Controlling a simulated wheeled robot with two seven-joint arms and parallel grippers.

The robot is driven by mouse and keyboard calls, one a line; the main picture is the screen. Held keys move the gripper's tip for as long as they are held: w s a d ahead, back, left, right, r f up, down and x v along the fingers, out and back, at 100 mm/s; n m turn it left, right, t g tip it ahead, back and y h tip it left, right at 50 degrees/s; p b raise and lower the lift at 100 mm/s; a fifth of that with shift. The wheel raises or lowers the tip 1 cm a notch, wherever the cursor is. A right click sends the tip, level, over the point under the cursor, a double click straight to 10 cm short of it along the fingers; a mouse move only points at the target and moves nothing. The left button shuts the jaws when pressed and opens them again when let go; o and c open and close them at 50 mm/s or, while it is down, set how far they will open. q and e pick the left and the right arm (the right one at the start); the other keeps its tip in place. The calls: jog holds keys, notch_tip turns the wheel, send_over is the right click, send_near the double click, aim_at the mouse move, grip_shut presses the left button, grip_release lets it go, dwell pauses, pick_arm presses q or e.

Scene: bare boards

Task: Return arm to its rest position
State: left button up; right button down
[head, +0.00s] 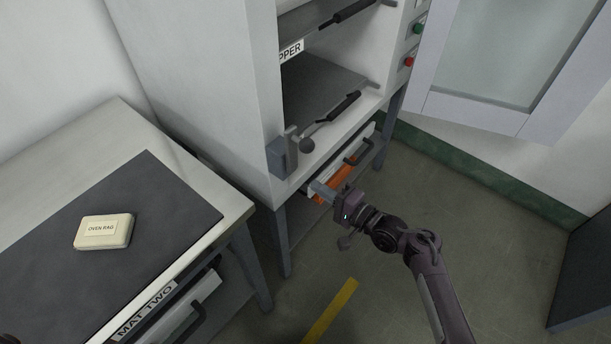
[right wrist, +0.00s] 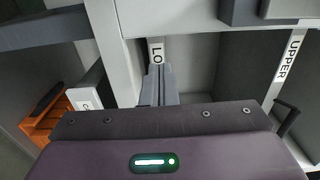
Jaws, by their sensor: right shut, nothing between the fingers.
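My right arm (head: 435,285) reaches in from the lower right of the head view. Its gripper (head: 318,188) is shut and empty, in front of the white cabinet's lower front edge, near an orange thing (head: 336,184) on the rack below. In the right wrist view the shut fingers (right wrist: 159,85) point toward the cabinet, with a label reading "LO" (right wrist: 157,50) just beyond them and partly hidden.
The white cabinet (head: 220,90) has shelves with black-handled trays (head: 345,105). Its glazed door (head: 500,60) stands open at upper right. A table at left bears a dark mat (head: 150,190) and an "OVEN RAG" block (head: 103,232).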

pick_arm(q)
jog(key=shift+s+d, duration=0.1)
jog(key=shift+s, duration=0.05)
pick_arm(e)
jog(key=shift+v, duration=0.85)
jog(key=shift+f, duration=0.1)
